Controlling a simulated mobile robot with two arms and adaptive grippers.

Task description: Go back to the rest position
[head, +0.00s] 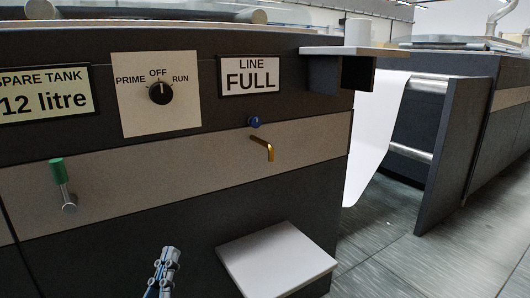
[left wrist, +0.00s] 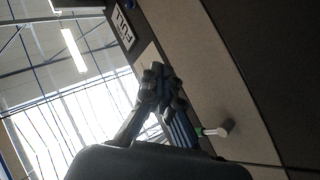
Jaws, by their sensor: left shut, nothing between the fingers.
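My left gripper (head: 169,256) shows at the bottom of the head view, in front of the machine's dark lower panel and apart from it. Its fingers are together and hold nothing. In the left wrist view the closed fingers (left wrist: 158,72) point up the picture, beside the machine's light band. My right gripper is in neither view.
The machine front carries a knob (head: 161,92) pointing at OFF, a green-handled lever (head: 59,180), a brass spout (head: 264,148) with a blue knob (head: 254,122), and signs. A light shelf (head: 276,259) juts out low. Floor (head: 390,262) is free at right.

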